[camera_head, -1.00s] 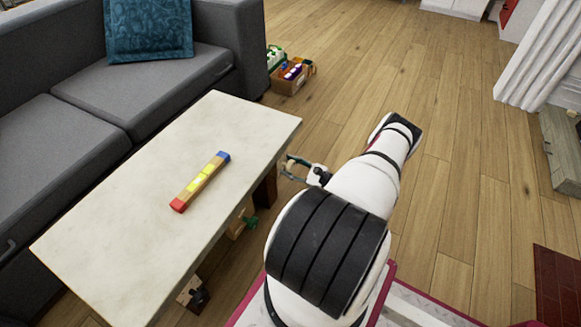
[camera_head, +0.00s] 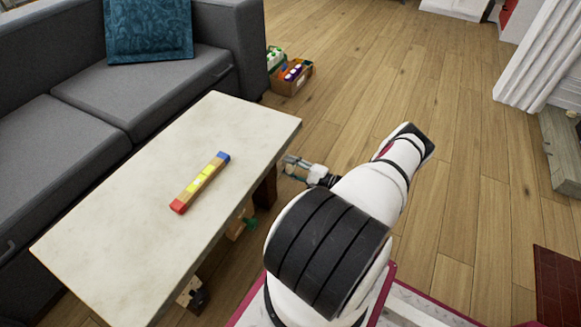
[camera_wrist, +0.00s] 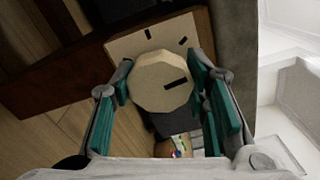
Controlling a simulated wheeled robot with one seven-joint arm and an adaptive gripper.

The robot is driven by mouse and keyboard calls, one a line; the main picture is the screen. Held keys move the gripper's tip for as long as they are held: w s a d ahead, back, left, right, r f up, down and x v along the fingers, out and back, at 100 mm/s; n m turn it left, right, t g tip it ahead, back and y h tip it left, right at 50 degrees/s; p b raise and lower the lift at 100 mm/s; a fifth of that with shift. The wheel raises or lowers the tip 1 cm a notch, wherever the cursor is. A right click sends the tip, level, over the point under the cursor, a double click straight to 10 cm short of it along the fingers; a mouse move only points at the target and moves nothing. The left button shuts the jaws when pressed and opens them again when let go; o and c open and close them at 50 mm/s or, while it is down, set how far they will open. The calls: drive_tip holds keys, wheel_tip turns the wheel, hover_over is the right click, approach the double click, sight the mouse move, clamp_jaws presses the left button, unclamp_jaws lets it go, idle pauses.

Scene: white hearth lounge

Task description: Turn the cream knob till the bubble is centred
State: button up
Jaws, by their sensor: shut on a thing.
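The cream knob (camera_wrist: 163,90) is a many-sided disc with a short black mark pointing right. It sits in front of a pale plate with black marks (camera_wrist: 124,45) in the wrist view. My gripper (camera_head: 297,168) is at the table's right side, below its top; in the wrist view its teal fingers (camera_wrist: 163,80) are shut on the knob from both sides. The level (camera_head: 200,182), a wooden bar with a red near end, blue far end and yellow middle, lies on the pale tabletop (camera_head: 130,235). Its bubble is too small to make out.
Under the table are a green fitting (camera_head: 250,223) and a dark fitting on a wooden block (camera_head: 197,298). A grey sofa (camera_head: 60,130) stands left. A box of colourful things (camera_head: 292,77) is on the floor behind. The wooden floor (camera_head: 470,150) at right is open.

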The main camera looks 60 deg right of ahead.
drive_tip(key=shift+f+n, duration=0.2)
drive_tip(key=shift+n, duration=0.9)
drive_tip(key=shift+a, duration=0.1)
drive_tip(key=o, duration=1.2)
drive_tip(key=shift+r, duration=0.1)
drive_tip(key=shift+s, duration=0.4)
drive_tip(key=s, duration=0.7)
drive_tip(key=s+d, duration=0.1)
drive_tip(key=s, duration=0.3)
drive_tip(key=shift+s, duration=0.1)
